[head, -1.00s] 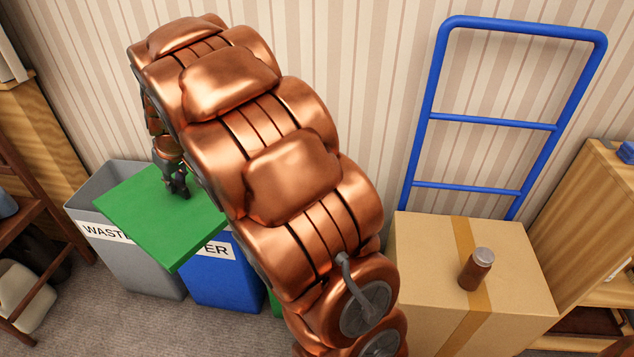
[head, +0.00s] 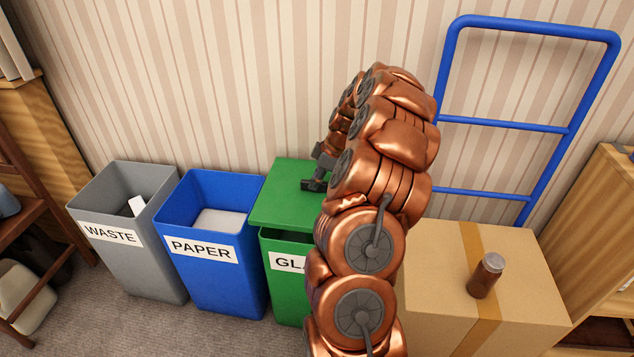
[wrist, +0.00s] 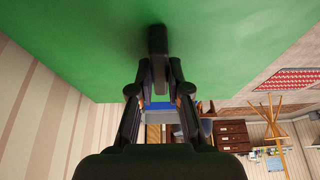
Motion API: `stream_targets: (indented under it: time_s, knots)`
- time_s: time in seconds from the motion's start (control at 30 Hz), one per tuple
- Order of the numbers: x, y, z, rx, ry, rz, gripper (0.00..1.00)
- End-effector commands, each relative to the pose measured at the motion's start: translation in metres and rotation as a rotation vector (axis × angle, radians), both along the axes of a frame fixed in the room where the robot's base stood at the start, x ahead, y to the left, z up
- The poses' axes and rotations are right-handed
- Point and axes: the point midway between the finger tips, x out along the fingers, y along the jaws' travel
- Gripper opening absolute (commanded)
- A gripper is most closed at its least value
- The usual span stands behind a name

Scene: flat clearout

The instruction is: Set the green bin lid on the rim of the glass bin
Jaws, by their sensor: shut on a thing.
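The green bin lid (head: 285,205) is a flat green panel over the green glass bin (head: 285,287), whose label shows only "GLA". A strip of the bin's opening shows below the lid's front edge, and I cannot tell whether the lid touches the rim. My gripper (head: 313,184) is shut on the lid at its top side. In the wrist view the lid (wrist: 80,45) fills the upper part, with my gripper (wrist: 158,85) closed at a dark handle on it. My arm hides the right side of the lid and bin.
The blue paper bin (head: 215,270) and the grey waste bin (head: 140,265) stand open to the left, with white pieces inside. At right are a cardboard box (head: 430,280) with a brown jar (head: 485,277) on it, and a blue hand truck (head: 500,122). A striped wall is behind.

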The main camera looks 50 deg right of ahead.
Motion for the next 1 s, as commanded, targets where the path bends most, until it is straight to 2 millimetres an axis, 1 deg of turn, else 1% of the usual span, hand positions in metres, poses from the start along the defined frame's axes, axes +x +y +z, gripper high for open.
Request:
stream_targets:
  time_s: [0.1,0.67,1.0]
  knots:
    - [-0.003,-0.004,-0.001,-0.002,-0.001,0.003,0.00]
    - [-0.002,-0.004,-0.003,-0.002,-0.002,0.004,0.00]
    - [-0.003,-0.003,-0.028,0.002,0.000,0.005,0.00]
